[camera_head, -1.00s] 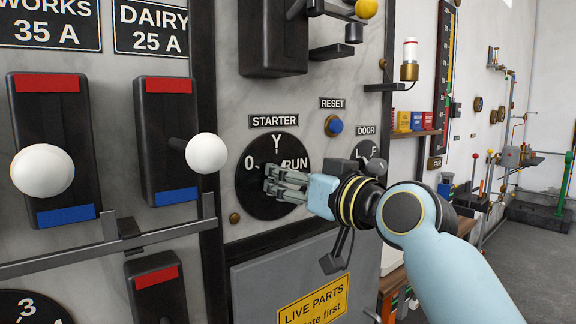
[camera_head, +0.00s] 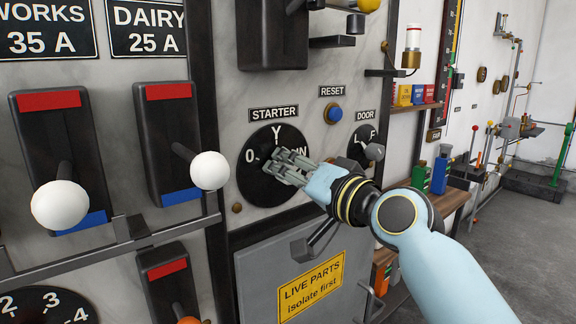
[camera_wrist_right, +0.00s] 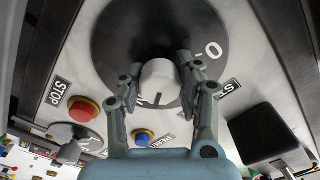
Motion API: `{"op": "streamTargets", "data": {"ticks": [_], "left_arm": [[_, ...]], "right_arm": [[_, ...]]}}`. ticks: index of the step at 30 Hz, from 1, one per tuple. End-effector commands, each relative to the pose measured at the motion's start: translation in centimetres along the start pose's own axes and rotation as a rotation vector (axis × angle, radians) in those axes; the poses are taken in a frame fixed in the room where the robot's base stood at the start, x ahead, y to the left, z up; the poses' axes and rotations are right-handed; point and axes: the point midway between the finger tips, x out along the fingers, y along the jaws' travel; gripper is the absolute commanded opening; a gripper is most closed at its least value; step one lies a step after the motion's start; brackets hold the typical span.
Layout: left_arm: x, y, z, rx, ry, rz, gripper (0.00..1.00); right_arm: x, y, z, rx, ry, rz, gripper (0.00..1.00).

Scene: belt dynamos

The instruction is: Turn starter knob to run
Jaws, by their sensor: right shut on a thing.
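The starter dial (camera_head: 255,187) is a black disc marked 0 at left, Y at top and RUN at right; my fingers partly cover RUN. My right gripper (camera_head: 272,165) reaches in from the right and hides the knob in the head view. In the right wrist view, the pale starter knob (camera_wrist_right: 158,78) sits between the two fingers of the right gripper, which is shut on it. A dark line on the knob points to the picture's bottom, near partly hidden letters. My left gripper is not in view.
A blue reset button (camera_head: 334,113) and the small door dial (camera_head: 360,148) lie close to the right of the starter dial. A grey box with a yellow sign (camera_head: 311,285) is below. Two white-balled levers (camera_head: 209,171) stick out at left.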

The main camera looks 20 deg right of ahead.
Motion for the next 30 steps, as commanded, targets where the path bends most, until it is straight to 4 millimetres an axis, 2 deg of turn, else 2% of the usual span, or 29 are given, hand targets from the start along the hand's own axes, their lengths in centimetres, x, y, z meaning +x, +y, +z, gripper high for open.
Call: {"op": "streamTargets", "data": {"ticks": [14,15,20,30], "left_arm": [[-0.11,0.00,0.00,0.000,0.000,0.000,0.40],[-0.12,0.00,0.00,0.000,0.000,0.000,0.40],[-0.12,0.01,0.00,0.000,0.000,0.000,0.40],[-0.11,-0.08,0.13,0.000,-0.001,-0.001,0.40]], "right_arm": [[0.01,-0.04,-0.07,0.015,0.002,-0.001,0.01],[0.01,-0.04,-0.07,0.015,0.002,-0.001,0.36],[0.01,-0.03,-0.05,0.014,0.001,-0.001,0.57],[-0.41,0.06,0.02,0.013,0.000,0.001,0.58]]}}
